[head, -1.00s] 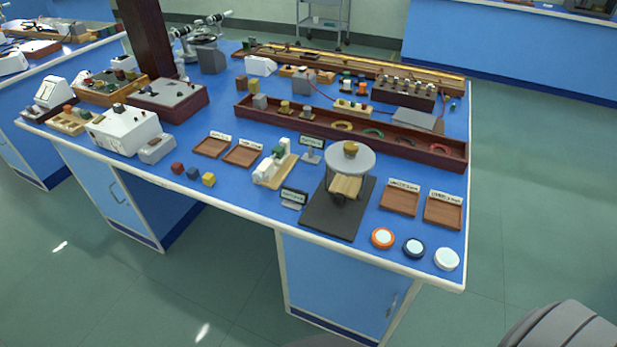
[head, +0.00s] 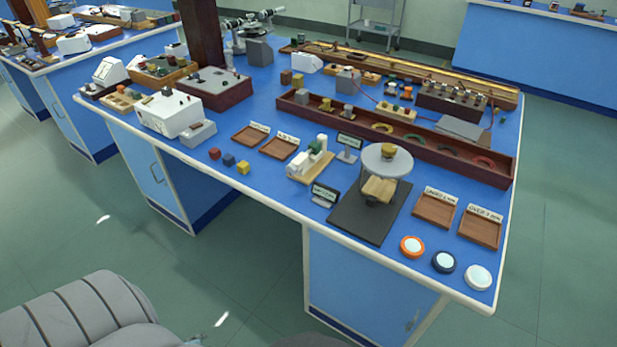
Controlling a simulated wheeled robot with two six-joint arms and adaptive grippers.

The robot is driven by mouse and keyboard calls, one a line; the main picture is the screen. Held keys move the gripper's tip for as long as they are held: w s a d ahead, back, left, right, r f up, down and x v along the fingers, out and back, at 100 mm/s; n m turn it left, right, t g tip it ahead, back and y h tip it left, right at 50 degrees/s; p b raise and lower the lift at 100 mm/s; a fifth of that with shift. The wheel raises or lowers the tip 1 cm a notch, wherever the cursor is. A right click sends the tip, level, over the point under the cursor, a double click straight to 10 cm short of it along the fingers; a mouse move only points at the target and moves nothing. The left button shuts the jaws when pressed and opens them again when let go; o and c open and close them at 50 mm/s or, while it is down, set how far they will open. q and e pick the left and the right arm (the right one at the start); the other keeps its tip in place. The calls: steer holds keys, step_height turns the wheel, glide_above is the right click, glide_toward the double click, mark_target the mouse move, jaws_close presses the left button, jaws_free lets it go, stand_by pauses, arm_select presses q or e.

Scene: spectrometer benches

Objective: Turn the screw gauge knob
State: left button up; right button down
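A small instrument with white end blocks and a green middle part, which looks like the screw gauge (head: 311,160), sits on a wooden base on the blue bench. It is left of a dark square mat. Its knob is too small to make out clearly. Small dark label signs stand beside it, one behind (head: 349,144) and one in front (head: 325,195). Neither of my grippers is in view, and nothing touches the instrument.
The dark mat (head: 352,225) bears a stand with a round grey top (head: 387,160). Small cubes (head: 229,160) lie left of the instrument, with wooden trays (head: 250,136) behind them. A long red-brown trough (head: 450,155) lies behind. Open floor lies before the bench (head: 240,265).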

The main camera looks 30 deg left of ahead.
arm_select(q)
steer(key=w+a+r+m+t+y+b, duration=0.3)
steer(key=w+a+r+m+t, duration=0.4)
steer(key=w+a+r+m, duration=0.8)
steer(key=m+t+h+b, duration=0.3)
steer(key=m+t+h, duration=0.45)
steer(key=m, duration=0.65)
glide_toward(290, 171)
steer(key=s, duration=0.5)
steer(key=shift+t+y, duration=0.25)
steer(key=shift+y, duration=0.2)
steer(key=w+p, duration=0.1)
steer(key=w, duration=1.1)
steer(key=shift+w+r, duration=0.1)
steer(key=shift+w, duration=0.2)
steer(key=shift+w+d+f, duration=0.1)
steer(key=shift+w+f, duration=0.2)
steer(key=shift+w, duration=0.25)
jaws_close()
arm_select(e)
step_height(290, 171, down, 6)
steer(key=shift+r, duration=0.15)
